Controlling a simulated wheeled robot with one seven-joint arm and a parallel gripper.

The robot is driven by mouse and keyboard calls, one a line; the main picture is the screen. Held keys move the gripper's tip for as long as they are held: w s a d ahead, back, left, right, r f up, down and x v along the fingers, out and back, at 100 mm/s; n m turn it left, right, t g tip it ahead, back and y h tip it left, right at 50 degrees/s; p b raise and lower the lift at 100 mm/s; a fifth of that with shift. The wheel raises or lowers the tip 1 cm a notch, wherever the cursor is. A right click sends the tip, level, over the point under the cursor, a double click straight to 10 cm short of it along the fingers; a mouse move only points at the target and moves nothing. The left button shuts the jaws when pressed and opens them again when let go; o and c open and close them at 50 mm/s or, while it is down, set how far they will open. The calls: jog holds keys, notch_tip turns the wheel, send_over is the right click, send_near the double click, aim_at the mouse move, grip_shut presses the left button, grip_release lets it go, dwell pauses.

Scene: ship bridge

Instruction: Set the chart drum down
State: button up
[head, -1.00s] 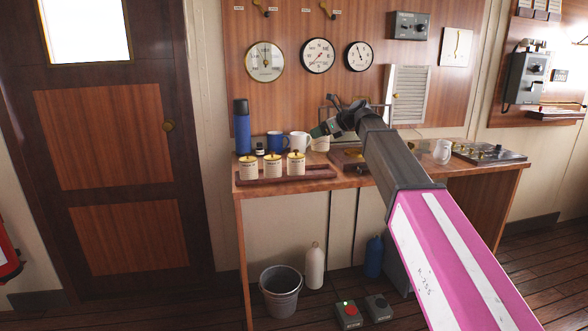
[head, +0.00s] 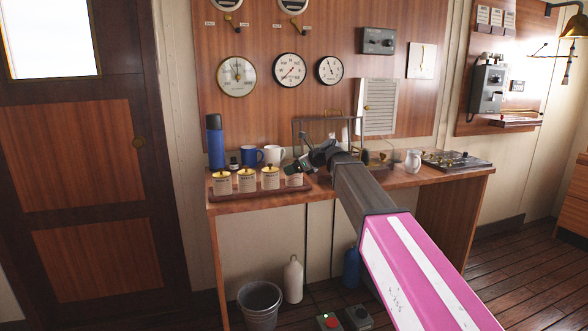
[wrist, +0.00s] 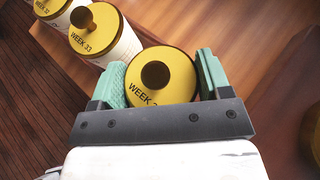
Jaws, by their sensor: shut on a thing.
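My gripper (head: 297,169) is shut on a white chart drum (head: 294,181) with a yellow lid. In the wrist view the drum's lid (wrist: 160,78), with its dark knob, sits between my green finger pads (wrist: 161,82); its "WEEK" label is partly hidden. The drum is roughly upright at the right end of a dark red-brown rack (head: 262,192), in line with three similar drums. The nearest of these (head: 270,178) is just left of it, and its lid reads "WEEK 33" in the wrist view (wrist: 93,30). I cannot tell whether the held drum touches the rack.
Behind the rack on the wooden counter (head: 400,178) stand a blue flask (head: 215,143), a blue mug (head: 250,155) and a white mug (head: 275,155). A wire-framed instrument (head: 298,135) is behind my gripper.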

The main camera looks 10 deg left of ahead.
jog(key=shift+f, duration=0.1)
jog(key=o, duration=1)
jog(key=shift+s+d+r, duration=0.1)
jog(key=shift+d+r, duration=0.15)
jog(key=shift+r, duration=0.05)
jog(key=v, duration=1.1)
jog(key=shift+d, duration=0.2)
